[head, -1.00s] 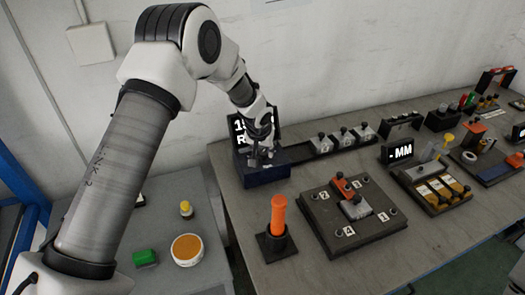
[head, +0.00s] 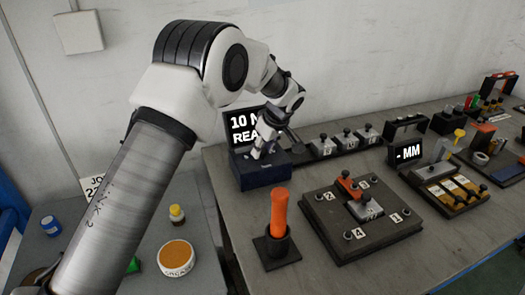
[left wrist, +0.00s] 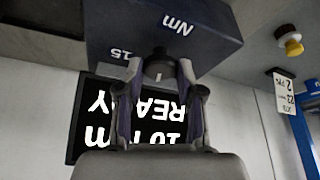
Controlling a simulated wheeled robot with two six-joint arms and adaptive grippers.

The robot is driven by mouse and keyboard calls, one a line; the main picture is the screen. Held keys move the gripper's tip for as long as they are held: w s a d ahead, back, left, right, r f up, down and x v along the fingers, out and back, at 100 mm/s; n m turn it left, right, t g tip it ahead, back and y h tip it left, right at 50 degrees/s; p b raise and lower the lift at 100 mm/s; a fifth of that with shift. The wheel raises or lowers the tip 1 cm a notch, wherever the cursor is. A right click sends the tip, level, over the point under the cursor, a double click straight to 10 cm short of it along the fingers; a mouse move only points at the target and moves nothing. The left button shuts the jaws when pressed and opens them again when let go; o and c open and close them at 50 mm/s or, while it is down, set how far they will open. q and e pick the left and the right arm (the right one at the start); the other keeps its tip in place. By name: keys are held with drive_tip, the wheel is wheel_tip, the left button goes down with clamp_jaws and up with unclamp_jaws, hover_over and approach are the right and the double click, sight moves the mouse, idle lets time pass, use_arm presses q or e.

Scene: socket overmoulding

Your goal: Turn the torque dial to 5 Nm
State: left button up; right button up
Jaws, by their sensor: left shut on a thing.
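The torque unit is a dark blue box (head: 264,174) at the back of the bench; in the left wrist view its face (left wrist: 205,40) carries "Nm" and a "15" mark. Its black display (head: 238,140) reads "10 N" and "REA" in the head view; the left wrist view shows the display (left wrist: 85,125) upside down as "10 Nm READY". My left gripper (head: 260,151) is at the box, its fingers (left wrist: 160,75) shut on the torque dial (left wrist: 159,70). The fingers hide most of the dial, and its pointer cannot be made out. My right gripper is not in view.
An orange-handled tool (head: 279,215) stands in a black holder just in front of the box. A dark numbered plate (head: 340,240) with red and grey blocks lies to its right. A row of grey blocks (head: 345,141) is right of the box. The wall is close behind.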

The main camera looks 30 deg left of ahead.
use_arm(q)
drive_tip(key=n+g+p, duration=0.1)
drive_tip(key=n, duration=0.2)
drive_tip(key=shift+w+d+n, duration=0.1)
drive_tip(key=shift+n, duration=0.3)
drive_tip(key=n+g+p, duration=0.2)
drive_tip(key=n+p, duration=0.1)
drive_tip(key=n, duration=0.1)
drive_tip(key=shift+w, duration=0.1)
drive_tip(key=shift+n+g+p, duration=0.3)
drive_tip(key=shift+n+p, duration=0.05)
drive_tip(key=shift+n, duration=0.35)
drive_tip(key=o, duration=1.2)
drive_tip(key=shift+c, duration=0.2)
drive_tip(key=shift+w, duration=0.1)
drive_tip(key=v, duration=1.1)
drive_tip(key=shift+r, duration=0.4)
